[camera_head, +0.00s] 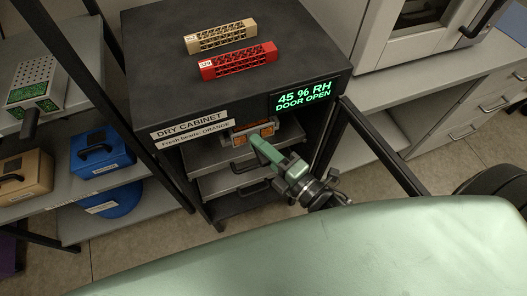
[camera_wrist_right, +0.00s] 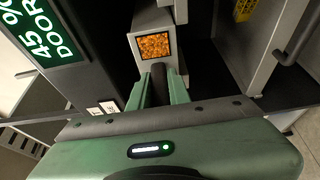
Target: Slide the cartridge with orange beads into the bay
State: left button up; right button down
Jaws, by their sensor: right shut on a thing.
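The cartridge with orange beads (camera_head: 240,141) is at the upper front opening of the dry cabinet (camera_head: 135,60), under its label. Its grey body and orange bead window also show in the right wrist view (camera_wrist_right: 155,46). My right gripper (camera_head: 259,143) is shut on the cartridge's dark handle; its green fingers (camera_wrist_right: 162,86) sit on either side of it in the wrist view. The bay is dark and largely hidden behind the cartridge, so I cannot tell how deep the cartridge is. My left gripper is not in view.
A tan lattice block (camera_head: 221,36) and a red one (camera_head: 238,61) lie on the cabinet top. The display (camera_head: 303,95) reads 45 % RH, DOOR OPEN. A cartridge with green beads (camera_head: 33,82), a tan case (camera_head: 24,176) and a blue case (camera_head: 101,152) stand on the left shelves.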

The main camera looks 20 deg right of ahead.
aim_at(266, 132)
jog(key=shift+w+a+r+p, duration=0.1)
jog(key=shift+w+p, duration=0.2)
jog(key=shift+w, duration=3.1)
jog(key=shift+w+a, duration=0.1)
jog(key=shift+w, duration=1.75)
jog(key=c, duration=0.8)
grip_release()
jog(key=shift+f, duration=0.2)
jog(key=shift+o, duration=0.2)
jog(key=shift+s, duration=0.1)
jog(key=shift+p+v, duration=0.45)
jog(key=shift+v, duration=2.05)
